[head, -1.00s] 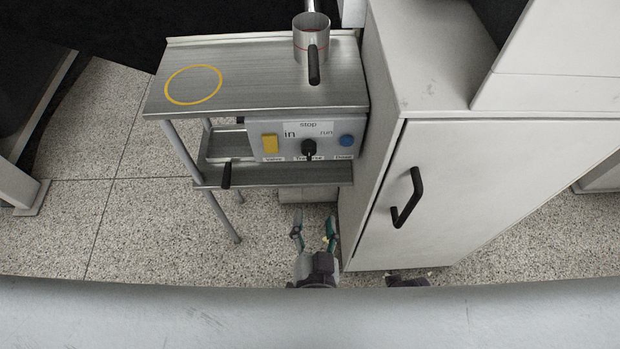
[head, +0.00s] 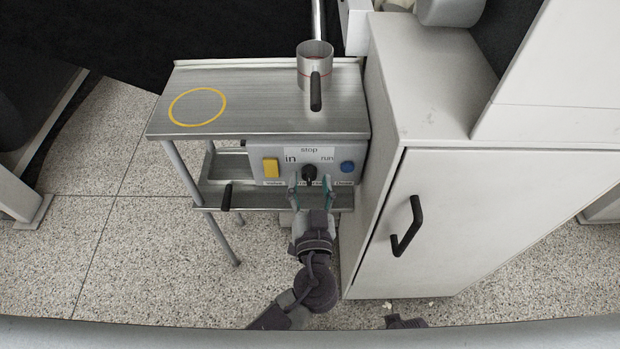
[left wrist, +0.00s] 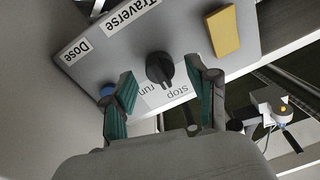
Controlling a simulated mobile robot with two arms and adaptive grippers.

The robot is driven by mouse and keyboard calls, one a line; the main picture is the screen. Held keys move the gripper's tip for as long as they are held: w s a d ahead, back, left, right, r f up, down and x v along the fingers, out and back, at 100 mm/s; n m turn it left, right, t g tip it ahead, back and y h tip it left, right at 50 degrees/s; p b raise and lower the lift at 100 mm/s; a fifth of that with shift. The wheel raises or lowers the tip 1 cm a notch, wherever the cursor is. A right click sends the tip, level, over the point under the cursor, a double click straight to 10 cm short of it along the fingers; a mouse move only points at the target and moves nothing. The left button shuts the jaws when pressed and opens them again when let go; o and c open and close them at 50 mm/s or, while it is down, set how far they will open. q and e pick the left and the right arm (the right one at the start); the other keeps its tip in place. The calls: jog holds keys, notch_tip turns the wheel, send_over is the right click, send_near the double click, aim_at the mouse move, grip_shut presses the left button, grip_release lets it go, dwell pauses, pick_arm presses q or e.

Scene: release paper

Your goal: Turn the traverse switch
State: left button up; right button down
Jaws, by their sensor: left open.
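The traverse switch (head: 309,174) is a black rotary knob on a grey control panel (head: 250,152), with "in", "stop" and "run" printed around it. In the left wrist view the open fingers (left wrist: 162,82) frame the knob without visible contact. One dark part at the bottom edge may be my right arm; its gripper is not visible.
A yellow rocker (head: 270,168) sits left of the knob and a blue button (head: 347,167) right of it. A steel shelf (head: 260,112) overhangs the panel, bearing a metal cup (head: 314,60). A white cabinet (head: 455,200) stands close on the right.

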pick_arm(q)
jog(key=shift+w, duration=0.4)
pick_arm(e)
jog(key=shift+f, duration=0.15)
pick_arm(q)
grip_shut()
